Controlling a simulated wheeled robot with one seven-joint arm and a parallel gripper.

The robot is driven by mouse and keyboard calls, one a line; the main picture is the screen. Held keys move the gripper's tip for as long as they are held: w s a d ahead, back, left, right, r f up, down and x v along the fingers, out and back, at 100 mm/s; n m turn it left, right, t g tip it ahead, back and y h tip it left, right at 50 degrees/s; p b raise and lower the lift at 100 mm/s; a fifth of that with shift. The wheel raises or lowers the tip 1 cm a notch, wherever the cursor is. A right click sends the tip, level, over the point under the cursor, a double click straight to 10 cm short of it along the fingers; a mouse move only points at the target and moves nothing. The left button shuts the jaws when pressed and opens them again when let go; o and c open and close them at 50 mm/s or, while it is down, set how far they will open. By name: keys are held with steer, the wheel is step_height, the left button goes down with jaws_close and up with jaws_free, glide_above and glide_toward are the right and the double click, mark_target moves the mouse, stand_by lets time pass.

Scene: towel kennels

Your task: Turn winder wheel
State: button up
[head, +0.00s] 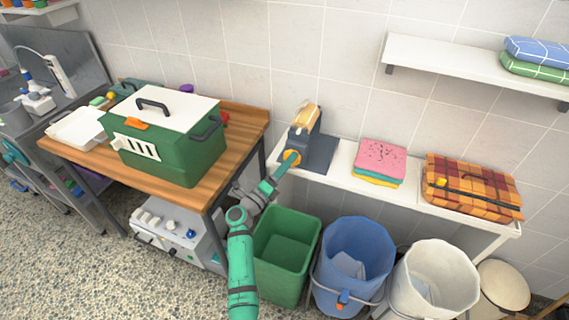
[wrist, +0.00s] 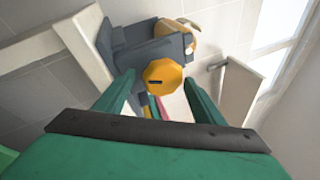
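The winder (head: 318,153) is a grey-blue stand with a tan roll on top, at the left end of the white bench. Its orange wheel (head: 291,158) faces my arm; in the wrist view the wheel (wrist: 163,76) is an orange many-sided disc with a dark slot. My gripper (head: 277,178) reaches up to the wheel from the lower left. In the wrist view its two green fingers stand apart, left and right of the wheel, with gaps on both sides. I cannot tell whether the fingertips overlap the wheel in depth.
The white bench (head: 340,178) also bears folded cloths (head: 380,160) and a plaid bundle (head: 470,188). A green bin (head: 285,255), a blue bucket (head: 352,260) and a white bucket (head: 435,280) stand below. A wooden table (head: 247,118) with a green carrier (head: 165,145) is at left.

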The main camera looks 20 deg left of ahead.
steer(key=v, duration=1.1)
steer(key=shift+a+r, duration=0.15)
steer(key=shift+a, duration=0.05)
steer(key=shift+w+d, duration=0.1)
